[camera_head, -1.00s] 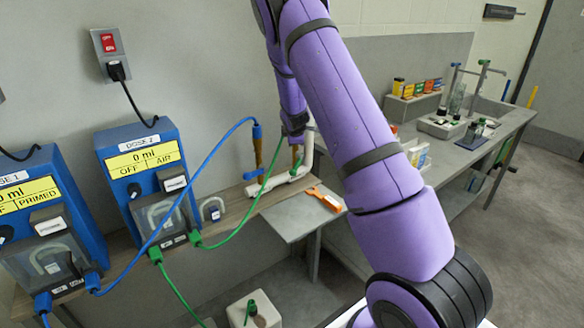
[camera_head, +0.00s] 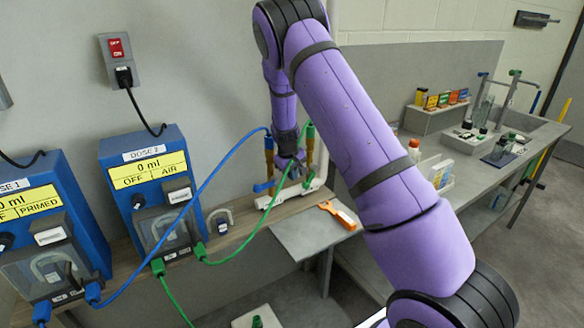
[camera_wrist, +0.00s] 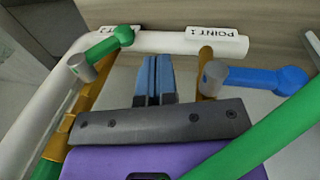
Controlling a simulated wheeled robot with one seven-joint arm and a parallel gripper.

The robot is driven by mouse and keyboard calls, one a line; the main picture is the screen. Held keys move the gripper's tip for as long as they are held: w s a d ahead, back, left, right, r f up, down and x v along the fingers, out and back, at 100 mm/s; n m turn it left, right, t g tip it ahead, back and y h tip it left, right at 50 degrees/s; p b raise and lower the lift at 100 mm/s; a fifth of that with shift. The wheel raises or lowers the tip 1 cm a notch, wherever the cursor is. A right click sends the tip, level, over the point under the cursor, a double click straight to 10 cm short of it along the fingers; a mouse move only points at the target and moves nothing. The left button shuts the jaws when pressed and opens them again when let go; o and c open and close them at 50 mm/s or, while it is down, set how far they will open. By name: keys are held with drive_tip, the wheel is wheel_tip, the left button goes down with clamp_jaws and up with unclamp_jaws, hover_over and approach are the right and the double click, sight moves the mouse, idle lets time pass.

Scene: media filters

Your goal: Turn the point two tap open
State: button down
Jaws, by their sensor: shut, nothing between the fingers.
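In the wrist view, the point 2 tap has a green handle (camera_wrist: 109,44) on a grey stem at the left, beside a white label at the top that is partly legible. The point 1 tap has a blue handle (camera_wrist: 262,79) at the right, below the POINT 1 label (camera_wrist: 216,39). My gripper (camera_wrist: 153,62) is shut and empty between the two taps, apart from both handles. In the head view, my gripper (camera_head: 294,164) is down at the white pipe (camera_head: 318,180), and the blue handle (camera_head: 263,187) shows left of it. My wrist hides part of the taps.
A green hose (camera_wrist: 270,125) crosses the lower right of the wrist view, close to my gripper. Blue dosing units (camera_head: 150,190) stand left on the bench, with blue and green hoses running to the taps. An orange tool (camera_head: 338,214) lies on a grey side shelf.

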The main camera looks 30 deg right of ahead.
sight(305, 187)
drive_tip(key=w+d+f, duration=0.1)
drive_tip(key=d+f, duration=0.3)
drive_tip(key=f, duration=0.2)
drive_tip(key=shift+d, duration=0.2)
drive_tip(key=shift+w+f, duration=0.1)
drive_tip(key=shift+d+f+h, duration=0.25)
drive_tip(key=shift+f+h, duration=0.45)
drive_tip(key=shift+h, duration=0.5)
drive_tip(key=shift+d+f+h, duration=0.45)
drive_tip(key=shift+h, duration=0.55)
drive_tip(key=shift+d+f, duration=0.1)
drive_tip(key=shift+d, duration=0.1)
drive_tip(key=shift+d+f, duration=0.5)
drive_tip(key=shift+d, duration=0.2)
